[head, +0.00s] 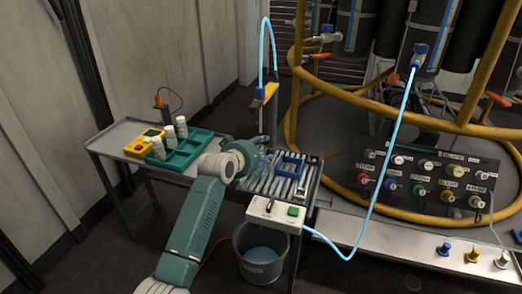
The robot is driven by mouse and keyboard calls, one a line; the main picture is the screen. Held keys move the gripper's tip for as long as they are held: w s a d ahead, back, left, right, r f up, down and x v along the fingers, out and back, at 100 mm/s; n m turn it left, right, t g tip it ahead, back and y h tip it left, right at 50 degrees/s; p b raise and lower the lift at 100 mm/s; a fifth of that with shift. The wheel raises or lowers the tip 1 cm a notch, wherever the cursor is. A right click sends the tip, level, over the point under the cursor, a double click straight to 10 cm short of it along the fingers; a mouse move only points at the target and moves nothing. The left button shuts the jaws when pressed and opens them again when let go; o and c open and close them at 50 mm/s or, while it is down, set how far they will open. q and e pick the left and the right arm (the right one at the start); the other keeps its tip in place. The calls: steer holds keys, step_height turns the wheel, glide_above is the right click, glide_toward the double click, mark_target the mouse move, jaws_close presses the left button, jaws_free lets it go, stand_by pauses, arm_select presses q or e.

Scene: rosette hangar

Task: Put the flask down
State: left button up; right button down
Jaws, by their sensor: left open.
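Several small white bottles (170,138) stand upright in a green tray (186,158) on a grey side table (118,138). I cannot tell whether one of them is the flask; no other clear flask shows. My left gripper (262,168) is open over the left part of a slatted bench (283,187), to the right of the green tray. It is small and partly hidden by its own wrist, and I see nothing held in it. My right gripper is not in view.
A blue frame (290,165) sits on the slats. A white box with a green button (275,211) is at the bench front, above a grey bucket (261,252). A blue hose (388,165) hangs right, before a connector panel (425,175).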

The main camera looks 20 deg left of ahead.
arm_select(q)
steer(key=shift+r, duration=0.15)
steer(key=shift+s+a+r, duration=0.1)
steer(key=shift+s+r, duration=0.05)
steer(key=shift+s, duration=0.25)
steer(key=p+v, duration=0.2)
steer(key=v, duration=0.9)
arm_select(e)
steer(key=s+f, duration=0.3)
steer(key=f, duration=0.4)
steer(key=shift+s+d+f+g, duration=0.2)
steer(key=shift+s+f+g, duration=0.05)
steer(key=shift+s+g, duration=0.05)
arm_select(q)
steer(key=shift+s, duration=0.1)
